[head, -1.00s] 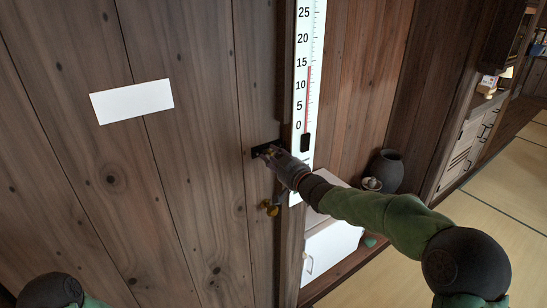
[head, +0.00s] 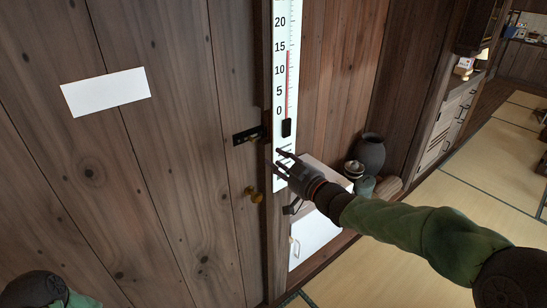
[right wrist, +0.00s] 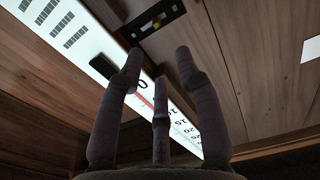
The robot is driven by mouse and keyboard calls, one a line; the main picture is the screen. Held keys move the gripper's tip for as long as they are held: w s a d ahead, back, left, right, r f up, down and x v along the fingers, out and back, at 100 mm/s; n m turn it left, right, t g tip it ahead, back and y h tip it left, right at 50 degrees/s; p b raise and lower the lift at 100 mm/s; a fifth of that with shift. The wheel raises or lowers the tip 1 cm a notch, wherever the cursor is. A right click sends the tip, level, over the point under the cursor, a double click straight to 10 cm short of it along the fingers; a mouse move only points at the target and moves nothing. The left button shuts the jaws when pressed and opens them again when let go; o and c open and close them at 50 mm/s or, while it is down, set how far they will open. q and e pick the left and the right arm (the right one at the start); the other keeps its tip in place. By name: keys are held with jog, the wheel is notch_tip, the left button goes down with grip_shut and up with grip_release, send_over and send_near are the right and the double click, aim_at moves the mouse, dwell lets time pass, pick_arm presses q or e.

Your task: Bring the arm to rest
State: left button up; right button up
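My right gripper (head: 279,160) is off the wooden door, in front of the lower part of the thermometer board. Its fingers are spread and hold nothing. In the right wrist view the three fingers (right wrist: 159,66) stand apart with an empty gap between them. The dark latch plate (head: 248,135) on the door is up and to the left of the fingers, clear of them; it also shows in the right wrist view (right wrist: 151,19), with a small brass piece on it. My left gripper is not in view; only a dark joint of my left arm shows at the lower left.
The white thermometer board (head: 284,70) is beside the door. A dark pot (head: 368,154) and a white cabinet (head: 312,238) stand behind my right arm. Open tatami floor (head: 470,190) lies right.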

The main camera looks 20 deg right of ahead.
dwell(0.4)
jog(key=s+a+f+m+g+h, duration=0.1)
jog(key=s+a+f+g, duration=0.1)
jog(key=f, duration=0.9)
jog(key=s+a+f+m+g, duration=0.1)
jog(key=a+f+m+g, duration=0.15)
jog(key=f, duration=0.85)
jog(key=s+a+f+m+g+h, duration=0.1)
jog(key=s+f+g, duration=0.15)
jog(key=f, duration=0.85)
jog(key=s+a+f+m+g, duration=0.1)
jog(key=s+a+f+g, duration=0.2)
jog(key=s+f, duration=0.7)
jog(key=s+a+f+m+g, duration=0.1)
jog(key=s+a+f+g, duration=0.3)
jog(key=s+f, duration=0.6)
jog(key=s+g, duration=0.2)
jog(key=s, duration=0.2)
jog(key=shift+s+f+g, duration=0.3)
jog(key=shift+s, duration=0.05)
